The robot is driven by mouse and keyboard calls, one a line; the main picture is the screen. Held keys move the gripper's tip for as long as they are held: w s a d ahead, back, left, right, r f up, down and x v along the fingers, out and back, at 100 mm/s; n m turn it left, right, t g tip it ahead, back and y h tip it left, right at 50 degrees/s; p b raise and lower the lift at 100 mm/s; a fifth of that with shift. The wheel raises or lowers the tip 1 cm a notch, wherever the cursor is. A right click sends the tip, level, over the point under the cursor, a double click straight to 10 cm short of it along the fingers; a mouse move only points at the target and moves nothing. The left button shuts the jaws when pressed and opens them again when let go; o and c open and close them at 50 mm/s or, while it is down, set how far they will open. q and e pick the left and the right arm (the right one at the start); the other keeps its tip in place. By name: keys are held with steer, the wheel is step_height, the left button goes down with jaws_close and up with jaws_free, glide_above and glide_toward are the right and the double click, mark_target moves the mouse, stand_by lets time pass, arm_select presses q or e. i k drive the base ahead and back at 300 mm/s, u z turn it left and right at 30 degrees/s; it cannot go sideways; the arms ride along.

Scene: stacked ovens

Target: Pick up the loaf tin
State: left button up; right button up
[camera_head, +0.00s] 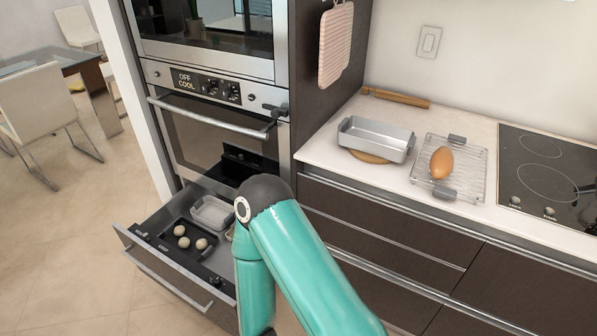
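A grey metal loaf tin (376,139) stands upright on the counter, partly over a round wooden board (369,157), and looks empty. A second, paler rectangular tin (212,213) sits in the open drawer below the ovens. One teal arm of mine rises from the bottom edge and bends at a dark joint in front of the drawer. Its lower link points down out of the picture, so its gripper is hidden from view. My other arm and gripper do not show. Neither gripper is seen at either tin.
The open drawer (168,276) juts out and holds several pale dough balls (183,237). A wire rack (470,173) with a brown loaf (441,163) lies right of the loaf tin, before the black hob (548,173). A rolling pin (396,97) lies behind; a pink board (335,43) hangs above.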

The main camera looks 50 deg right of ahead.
mark_target(381, 139)
steer(key=u, duration=0.75)
steer(key=i, duration=0.15)
steer(key=z, duration=2.85)
steer(key=k, duration=0.6)
steer(key=z, duration=0.2)
steer(key=i, duration=0.55)
steer(key=u, duration=0.2)
steer(key=k, duration=0.55)
steer(key=z, duration=0.15)
steer(key=i, duration=0.45)
